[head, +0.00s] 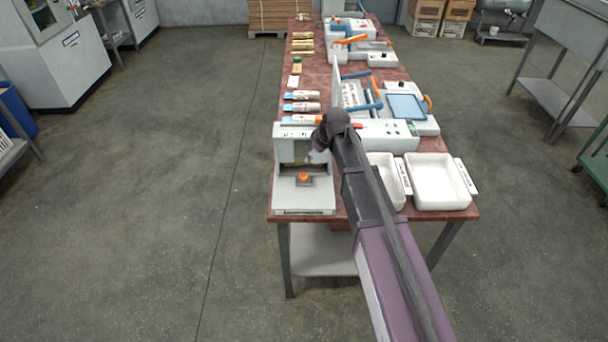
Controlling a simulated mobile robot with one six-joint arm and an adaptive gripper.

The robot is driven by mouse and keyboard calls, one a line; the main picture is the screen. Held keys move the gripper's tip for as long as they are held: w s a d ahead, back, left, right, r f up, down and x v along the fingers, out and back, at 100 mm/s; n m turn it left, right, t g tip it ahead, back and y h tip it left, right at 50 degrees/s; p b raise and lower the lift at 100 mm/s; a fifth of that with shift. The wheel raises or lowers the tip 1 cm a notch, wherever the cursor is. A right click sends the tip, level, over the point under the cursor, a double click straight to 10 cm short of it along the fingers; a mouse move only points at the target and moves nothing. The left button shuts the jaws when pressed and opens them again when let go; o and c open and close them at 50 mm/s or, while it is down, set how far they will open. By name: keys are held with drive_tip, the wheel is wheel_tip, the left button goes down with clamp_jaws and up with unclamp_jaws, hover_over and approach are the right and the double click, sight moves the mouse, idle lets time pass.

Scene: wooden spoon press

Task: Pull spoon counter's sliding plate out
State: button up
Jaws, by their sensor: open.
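A light grey box-shaped machine (284,197) stands at the near left corner of the red-topped table (276,217). I take it for the spoon counter, but no readable label confirms this. A small grey plate with an orange knob (304,178) sits at the front of its dark opening. My gripper (311,158) hangs from the dark wrist at the machine's opening, just behind and above the knob. It is open and small in this view. I cannot tell whether it touches the machine. My arm hides part of the machine's right side.
Two white trays, one of them (437,184) fully visible, stand right of my arm. White tubes (301,107) lie behind the machine. A white device with a blue panel (405,107) and other machines fill the table farther back. The floor (150,190) to the left is clear.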

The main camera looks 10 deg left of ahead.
sight(304, 175)
drive_tip(key=shift+f, duration=0.2)
drive_tip(key=b+x, duration=1.2)
drive_tip(key=x, duration=0.1)
drive_tip(key=shift+a+f+b, duration=0.1)
drive_tip(key=shift+f+b, duration=0.1)
drive_tip(key=shift+b, duration=0.2)
idle(0.3)
drive_tip(key=shift+c, duration=0.2)
clamp_jaws()
